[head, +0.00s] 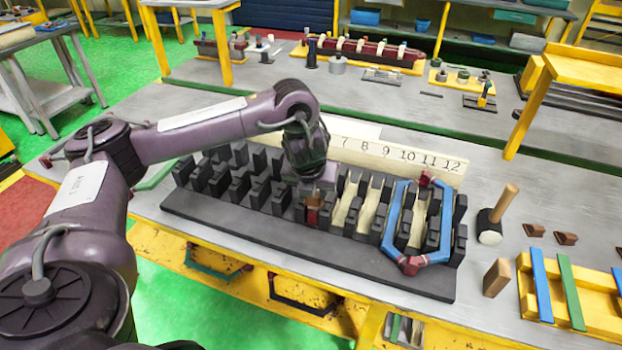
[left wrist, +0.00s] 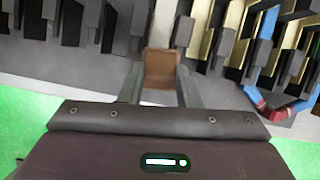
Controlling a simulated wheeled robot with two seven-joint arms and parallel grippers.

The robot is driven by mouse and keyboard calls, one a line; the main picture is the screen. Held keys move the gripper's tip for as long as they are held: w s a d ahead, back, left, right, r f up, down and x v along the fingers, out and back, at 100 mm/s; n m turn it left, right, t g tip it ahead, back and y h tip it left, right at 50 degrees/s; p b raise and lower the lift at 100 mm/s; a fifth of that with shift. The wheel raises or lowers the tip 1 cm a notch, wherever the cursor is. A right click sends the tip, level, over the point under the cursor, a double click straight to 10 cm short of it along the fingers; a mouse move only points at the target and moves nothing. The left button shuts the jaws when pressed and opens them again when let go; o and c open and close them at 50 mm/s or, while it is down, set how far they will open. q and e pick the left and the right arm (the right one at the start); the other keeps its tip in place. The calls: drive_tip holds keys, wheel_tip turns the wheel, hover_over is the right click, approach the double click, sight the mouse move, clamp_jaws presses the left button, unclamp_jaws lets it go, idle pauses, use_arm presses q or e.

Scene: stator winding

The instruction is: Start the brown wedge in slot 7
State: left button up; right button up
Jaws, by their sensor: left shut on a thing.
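My left gripper (head: 314,208) is shut on the brown wedge (head: 312,216), over the front edge of the dark slotted stator block (head: 250,238). In the left wrist view the wedge (left wrist: 161,70) sits between the two fingers (left wrist: 160,88), in front of the dark teeth. A number strip (head: 410,157) behind the block shows 7 to 12; its lower numbers are hidden by my arm. Cream liners (head: 373,203) line several slots right of the gripper. My wrist partly covers slot 7, and I cannot tell whether the wedge touches its mouth. My right gripper is not in view.
A blue coil with dark red ends (head: 387,225) stands around teeth at the block's right end. Right of it are a mallet (head: 490,228), a wooden block (head: 497,278), two small brown wedges (head: 565,239) and a yellow tray (head: 590,325) with blue and green strips.

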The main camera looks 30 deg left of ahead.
sight(311, 201)
use_arm(q)
drive_tip(key=shift+w+a+r+m, duration=0.3)
drive_tip(key=shift+a+r+m, duration=0.15)
drive_tip(key=shift+a+m, duration=0.15)
drive_tip(key=shift+h, duration=0.3)
drive_tip(key=shift+f+b, duration=0.95)
drive_tip(key=shift+b, duration=0.15)
wheel_tip(311, 201, down, 3)
drive_tip(key=b, duration=0.3)
drive_tip(key=shift+r, duration=0.1)
drive_tip(key=shift+f+b, duration=0.45)
drive_tip(key=shift+f, duration=0.3)
drive_tip(key=shift+d, duration=0.1)
drive_tip(key=shift+s+f, duration=0.2)
drive_tip(key=shift+f, duration=0.35)
